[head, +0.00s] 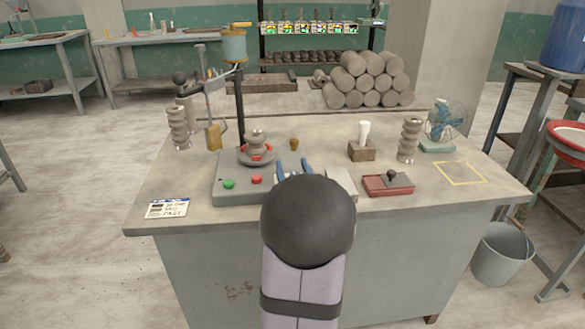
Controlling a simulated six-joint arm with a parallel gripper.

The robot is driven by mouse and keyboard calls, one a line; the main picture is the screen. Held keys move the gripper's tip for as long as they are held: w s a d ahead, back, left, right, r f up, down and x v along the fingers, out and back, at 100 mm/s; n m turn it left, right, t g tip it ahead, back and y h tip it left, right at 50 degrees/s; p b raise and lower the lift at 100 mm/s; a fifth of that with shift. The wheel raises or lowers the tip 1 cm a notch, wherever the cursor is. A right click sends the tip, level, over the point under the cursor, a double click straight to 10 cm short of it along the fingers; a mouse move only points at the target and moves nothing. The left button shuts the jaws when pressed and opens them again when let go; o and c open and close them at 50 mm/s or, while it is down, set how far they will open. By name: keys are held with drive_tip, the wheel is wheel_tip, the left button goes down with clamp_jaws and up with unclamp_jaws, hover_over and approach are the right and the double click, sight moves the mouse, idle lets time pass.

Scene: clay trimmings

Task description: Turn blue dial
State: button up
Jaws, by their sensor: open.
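No blue dial shows clearly in the head view. A grey machine base (231,197) on the table carries a green button (229,184) and a red button (257,179) on its front. Its right front part is hidden behind my arm's dark round joint. My gripper (294,168) shows only as two blue fingertips above that joint. They stand apart, over or beside the right part of the base, and nothing shows between them. I cannot tell whether they touch anything.
A turntable with red pads (257,158) holds a grey clay piece (257,142) just left of my fingertips. A tall dark post (239,105) rises behind it. A red tray (388,186) and wooden block (362,151) stand to the right. The table's front left is mostly clear.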

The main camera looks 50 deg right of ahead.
drive_tip(key=shift+w, duration=0.1)
drive_tip(key=c, duration=1)
drive_tip(key=shift+c, duration=0.2)
drive_tip(key=shift+d+b, duration=0.1)
drive_tip(key=shift+b, duration=0.2)
drive_tip(key=shift+m+g+h+b, duration=0.55)
drive_tip(key=shift+m+g+h, duration=0.05)
drive_tip(key=shift+g+h, duration=0.1)
drive_tip(key=shift+s+d+m+g+h+b, duration=0.2)
drive_tip(key=shift+m+g+h+b, duration=0.15)
drive_tip(key=shift+m+g+h, duration=0.15)
drive_tip(key=shift+s+d+m+g+h+b, duration=0.1)
drive_tip(key=shift+s+m+g+h+b, duration=0.1)
drive_tip(key=shift+m+g+h+b, duration=0.3)
drive_tip(key=o, duration=1)
